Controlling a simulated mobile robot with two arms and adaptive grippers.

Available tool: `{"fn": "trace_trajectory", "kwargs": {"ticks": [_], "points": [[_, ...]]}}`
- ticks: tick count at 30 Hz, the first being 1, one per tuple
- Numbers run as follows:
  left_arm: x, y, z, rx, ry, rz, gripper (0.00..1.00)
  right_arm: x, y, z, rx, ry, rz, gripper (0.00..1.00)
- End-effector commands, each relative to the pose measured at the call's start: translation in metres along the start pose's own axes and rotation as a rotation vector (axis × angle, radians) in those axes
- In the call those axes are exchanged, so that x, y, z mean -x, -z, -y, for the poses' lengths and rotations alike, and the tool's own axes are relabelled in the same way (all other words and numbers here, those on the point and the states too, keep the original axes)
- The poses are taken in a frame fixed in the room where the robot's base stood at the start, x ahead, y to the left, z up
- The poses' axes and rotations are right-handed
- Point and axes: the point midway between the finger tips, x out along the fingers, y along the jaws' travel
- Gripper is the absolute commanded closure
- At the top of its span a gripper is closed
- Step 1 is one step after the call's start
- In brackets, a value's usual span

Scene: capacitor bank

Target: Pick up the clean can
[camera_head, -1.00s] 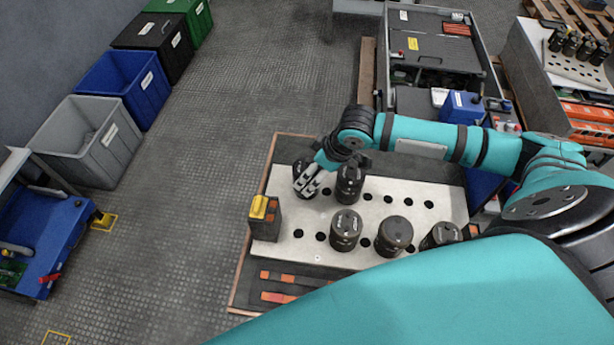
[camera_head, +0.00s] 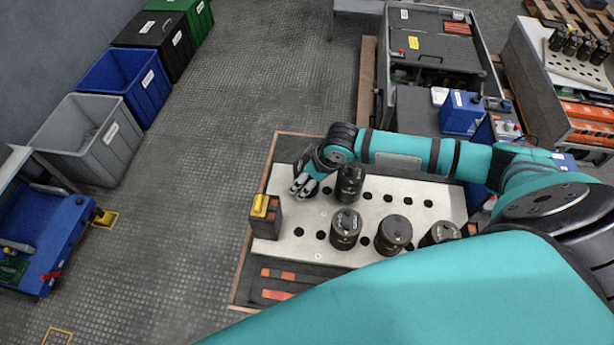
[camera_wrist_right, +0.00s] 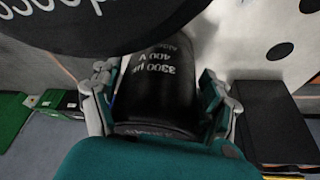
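Several black capacitor cans stand on a pale perforated plate (camera_head: 420,194). One black can (camera_wrist_right: 160,85) stands between the fingers of my right gripper (camera_head: 303,186). In the right wrist view its label reads 3300 µF, 400 V. My right gripper is open there, one finger on each side of the can, with a narrow gap at the left finger. In the head view the gripper mostly hides this can. Other cans are a near neighbour (camera_head: 350,185), two in front (camera_head: 345,228) (camera_head: 393,235) and one at right (camera_head: 440,234). I cannot tell which is clean. My left gripper is out of view.
A black box with a yellow top (camera_head: 262,218) stands at the plate's left edge. A dark tray holds orange-marked tools (camera_head: 278,274) in front. Bins (camera_head: 90,140) line the wall at left. Open floor lies between.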

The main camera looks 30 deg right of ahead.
Motion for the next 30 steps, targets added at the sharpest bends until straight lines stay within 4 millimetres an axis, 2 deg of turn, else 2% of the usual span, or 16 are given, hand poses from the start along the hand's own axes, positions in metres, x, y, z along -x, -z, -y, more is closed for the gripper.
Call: {"fn": "trace_trajectory", "kwargs": {"ticks": [2,12,23,26,30], "points": [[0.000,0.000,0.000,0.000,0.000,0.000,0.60,0.000,0.000,0.000,0.000,0.000,0.001,0.42],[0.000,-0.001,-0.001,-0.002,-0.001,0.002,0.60,-0.001,-0.001,0.000,-0.001,0.001,0.002,0.86],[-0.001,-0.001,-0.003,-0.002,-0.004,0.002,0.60,0.001,0.000,0.001,-0.001,0.003,0.000,0.88],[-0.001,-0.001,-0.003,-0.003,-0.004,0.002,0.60,0.009,0.004,0.001,0.000,0.002,-0.001,0.88],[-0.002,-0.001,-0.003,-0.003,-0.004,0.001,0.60,0.031,0.014,0.000,0.000,0.000,-0.005,0.88]]}}
